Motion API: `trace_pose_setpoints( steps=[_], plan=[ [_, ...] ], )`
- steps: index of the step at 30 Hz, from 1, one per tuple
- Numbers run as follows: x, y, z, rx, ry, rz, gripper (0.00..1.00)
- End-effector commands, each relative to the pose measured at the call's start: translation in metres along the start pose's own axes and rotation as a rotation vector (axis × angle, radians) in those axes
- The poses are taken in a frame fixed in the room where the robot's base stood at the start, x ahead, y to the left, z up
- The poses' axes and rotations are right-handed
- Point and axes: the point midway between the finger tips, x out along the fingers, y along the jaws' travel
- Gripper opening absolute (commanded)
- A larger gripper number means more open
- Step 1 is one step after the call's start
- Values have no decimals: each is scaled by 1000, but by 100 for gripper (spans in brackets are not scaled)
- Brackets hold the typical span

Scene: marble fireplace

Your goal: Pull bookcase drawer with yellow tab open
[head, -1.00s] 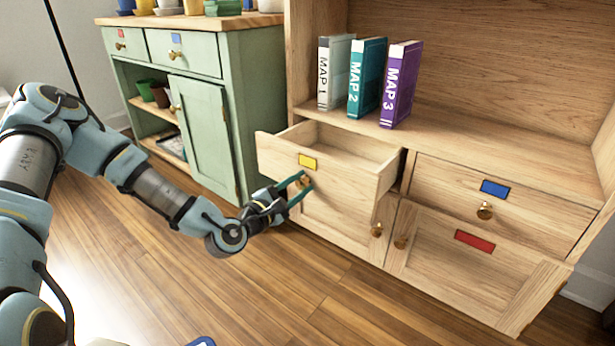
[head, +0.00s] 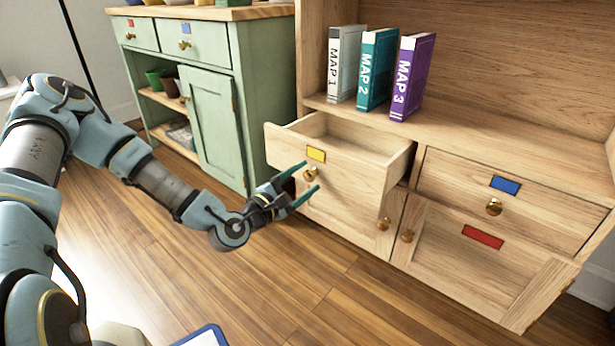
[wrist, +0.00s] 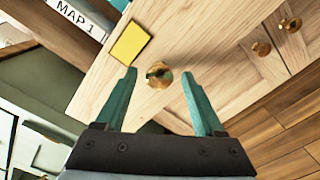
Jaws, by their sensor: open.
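The bookcase drawer (head: 340,182) with the yellow tab (head: 316,155) stands pulled out from the bookcase, its empty inside showing. Its round brass knob (head: 310,174) is on the front below the tab. My gripper (head: 308,178) is open at the drawer front, with its green fingers apart on either side of the knob and not closed on it. In the wrist view the knob (wrist: 159,75) sits between and just beyond the fingertips (wrist: 158,72), and the yellow tab (wrist: 127,43) is to its upper left.
Beside it are a drawer with a blue tab (head: 505,185) and a door with a red tab (head: 482,237), both shut. Three map books (head: 376,70) stand on the shelf above. A green cabinet (head: 215,110) stands to the left. Wooden floor (head: 270,290) is clear in front.

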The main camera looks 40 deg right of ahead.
Motion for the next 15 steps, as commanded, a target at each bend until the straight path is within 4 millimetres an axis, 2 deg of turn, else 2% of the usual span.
trace_pose_setpoints(
  steps=[9,15],
  plan=[
    [-62,2,1,-5,3,0,70],
    [-89,1,0,-3,3,0,70]
  ],
)
